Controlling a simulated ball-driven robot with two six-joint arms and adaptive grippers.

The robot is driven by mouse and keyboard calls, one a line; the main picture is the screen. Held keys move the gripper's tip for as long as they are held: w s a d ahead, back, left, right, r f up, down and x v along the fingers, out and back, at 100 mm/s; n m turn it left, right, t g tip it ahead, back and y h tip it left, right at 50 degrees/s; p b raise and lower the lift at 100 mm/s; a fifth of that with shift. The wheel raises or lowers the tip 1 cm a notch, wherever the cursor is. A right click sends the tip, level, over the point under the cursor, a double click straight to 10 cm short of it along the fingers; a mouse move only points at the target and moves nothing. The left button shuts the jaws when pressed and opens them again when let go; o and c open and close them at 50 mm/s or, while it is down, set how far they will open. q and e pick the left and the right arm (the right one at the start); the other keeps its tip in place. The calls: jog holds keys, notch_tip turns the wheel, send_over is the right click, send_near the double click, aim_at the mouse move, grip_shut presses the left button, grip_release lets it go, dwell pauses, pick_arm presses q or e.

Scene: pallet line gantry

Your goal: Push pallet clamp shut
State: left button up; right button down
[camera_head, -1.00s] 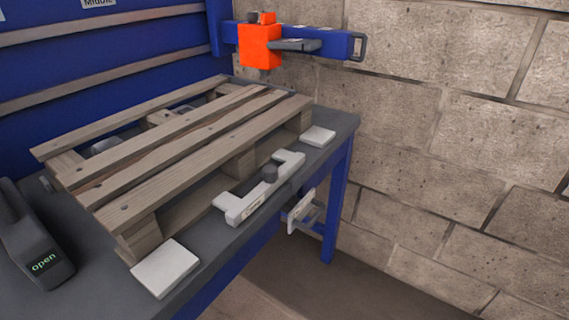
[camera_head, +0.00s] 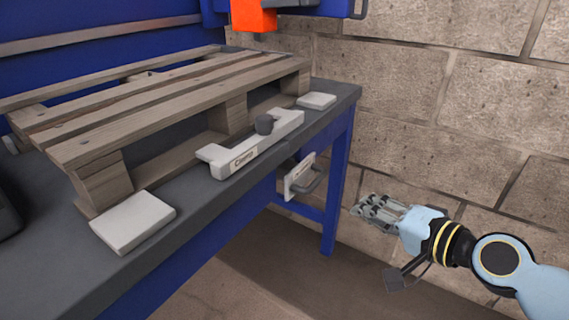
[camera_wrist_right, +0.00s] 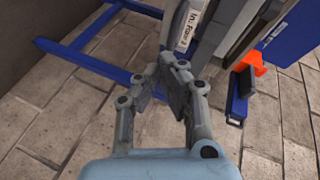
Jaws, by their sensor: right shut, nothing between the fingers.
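The clamp (camera_head: 249,147) is a light grey bar with a dark knob and a "Clamp" label, on the front edge of the bench. The wooden pallet (camera_head: 166,97) lies behind it, with a strip of dark bench top showing between them. My right gripper (camera_head: 364,212) is to the right of the bench and lower than the clamp, apart from it. It is shut and empty. In the right wrist view the gripper (camera_wrist_right: 173,78) has its fingers together above the floor; the clamp cannot be made out there. My left gripper is out of view.
White pads (camera_head: 133,221) sit on the bench top (camera_head: 75,205) at the pallet's corners. A handle on a white plate (camera_head: 300,178) hangs under the bench edge. A blue leg (camera_head: 337,185) stands below. An orange block (camera_head: 254,15) is at the top. Floor in front is clear.

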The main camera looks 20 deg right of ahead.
jog(key=a+r+m+t+y+b, duration=0.15)
jog(key=a+r+y, duration=0.35)
jog(key=r, duration=0.7)
jog(key=h, duration=0.1)
send_near(267, 124)
jog(key=w, duration=0.2)
jog(key=shift+t, duration=0.25)
jog(key=x, duration=0.4)
jog(key=shift+w+a+f, duration=0.25)
jog(key=shift+w, duration=0.05)
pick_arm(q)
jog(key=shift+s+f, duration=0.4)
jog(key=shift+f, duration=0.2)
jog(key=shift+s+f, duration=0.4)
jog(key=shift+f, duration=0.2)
pick_arm(e)
jog(key=shift+w+a, duration=0.2)
jog(key=shift+w, duration=0.1)
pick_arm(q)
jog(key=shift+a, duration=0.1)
pick_arm(e)
jog(key=x, duration=0.4)
jog(key=shift+s+a, duration=0.15)
jog(key=shift+a, duration=0.2)
jog(key=shift+r, duration=0.1)
